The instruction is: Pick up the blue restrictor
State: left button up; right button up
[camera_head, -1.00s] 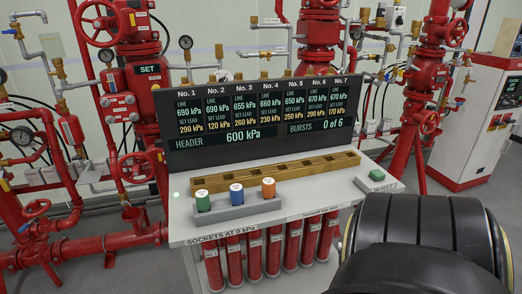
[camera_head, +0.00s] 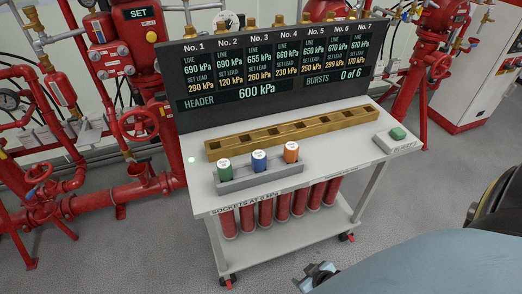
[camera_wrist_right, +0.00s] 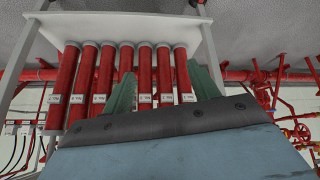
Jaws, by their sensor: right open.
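The blue restrictor (camera_head: 259,161) stands upright in the middle of a grey holder (camera_head: 262,180) on the white cart top. A green restrictor (camera_head: 225,170) stands to its left and an orange one (camera_head: 291,152) to its right. My right gripper (camera_head: 312,274) is small at the bottom edge, low in front of the cart and well apart from the blue restrictor. In the right wrist view, its two greenish fingers (camera_wrist_right: 164,84) are spread with nothing held between them. The restrictors do not show in that view. My left gripper is not in view.
A brass block with square sockets (camera_head: 290,133) lies behind the holder. A dark display board (camera_head: 265,75) rises behind it. A green button box (camera_head: 397,138) sits at the right corner. Several red cylinders (camera_head: 265,211) stand below the cart top. The cart top's front right is clear.

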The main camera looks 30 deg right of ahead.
jog(key=w+r+t+p, duration=0.2)
jog(key=w+r, duration=0.3)
jog(key=r, duration=0.6)
jog(key=w+r+t+p, duration=0.2)
jog(key=w+r, duration=0.2)
jog(key=r, duration=0.7)
jog(key=t+p, duration=0.3)
send_near(263, 159)
jog(key=shift+m+y, duration=0.3)
jog(key=shift+m, duration=0.1)
jog(key=x, duration=0.5)
jog(key=shift+w+d+b, duration=0.2)
jog(key=shift+d+b, duration=0.15)
jog(key=shift+d, duration=0.05)
jog(key=shift+a+x, duration=0.1)
jog(key=shift+x, duration=1.5)
jog(key=shift+a+x, duration=0.15)
jog(key=shift+x, duration=1.45)
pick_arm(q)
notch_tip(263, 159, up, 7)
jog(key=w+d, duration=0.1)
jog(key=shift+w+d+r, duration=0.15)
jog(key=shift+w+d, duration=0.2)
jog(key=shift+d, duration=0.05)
pick_arm(e)
jog(key=shift+s+f, duration=0.1)
jog(key=shift+f, duration=0.1)
jog(key=shift+c, duration=0.4)
jog(key=c, duration=1)
jog(key=shift+r, duration=0.1)
